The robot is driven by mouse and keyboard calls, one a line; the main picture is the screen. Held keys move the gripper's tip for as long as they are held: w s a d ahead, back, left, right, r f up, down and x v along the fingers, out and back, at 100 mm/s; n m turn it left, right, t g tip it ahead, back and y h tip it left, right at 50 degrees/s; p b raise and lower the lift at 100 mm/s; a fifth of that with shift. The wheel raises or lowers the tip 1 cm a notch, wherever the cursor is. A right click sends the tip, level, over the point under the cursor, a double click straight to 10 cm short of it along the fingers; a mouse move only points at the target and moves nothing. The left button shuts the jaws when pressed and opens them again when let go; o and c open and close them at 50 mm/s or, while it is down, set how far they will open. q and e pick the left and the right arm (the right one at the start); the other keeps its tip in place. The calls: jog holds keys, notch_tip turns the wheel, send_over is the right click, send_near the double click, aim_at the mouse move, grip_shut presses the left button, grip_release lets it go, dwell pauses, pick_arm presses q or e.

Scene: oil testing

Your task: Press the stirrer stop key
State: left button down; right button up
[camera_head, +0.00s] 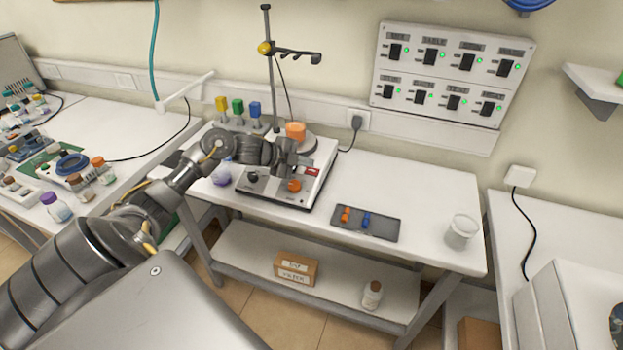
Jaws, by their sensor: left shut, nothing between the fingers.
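The stirrer (317,187) is a white and dark box on the middle table. Its front panel carries a black knob (253,178), an orange knob or key (295,186) and a small red display (312,171). An orange-topped piece (295,131) stands at its back. My left arm reaches in from the lower left. My left gripper (283,172) is shut and empty, just over the front panel near the orange key. I cannot tell whether it touches the panel, and the arm hides part of the stirrer. My right gripper is not in view.
A stand (269,70) rises behind the stirrer. Yellow, green and blue-topped pieces (238,107) stand at the back left. A dark tray (381,225) with small orange and blue items and a glass beaker (461,231) are to the right. A switch panel (453,68) hangs on the wall.

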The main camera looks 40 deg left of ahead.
aim_at(316, 169)
pick_arm(q)
jog(key=shift+w+a+f+b, duration=0.1)
jog(key=shift+w+f+b, duration=0.1)
jog(key=shift+f, duration=0.2)
jog(key=shift+w+f+b, duration=0.1)
jog(key=shift+f+b, duration=0.1)
jog(key=shift+f, duration=0.15)
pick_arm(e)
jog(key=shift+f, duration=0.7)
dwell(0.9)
pick_arm(q)
jog(key=shift+w+f, duration=0.1)
jog(key=shift+f, duration=0.3)
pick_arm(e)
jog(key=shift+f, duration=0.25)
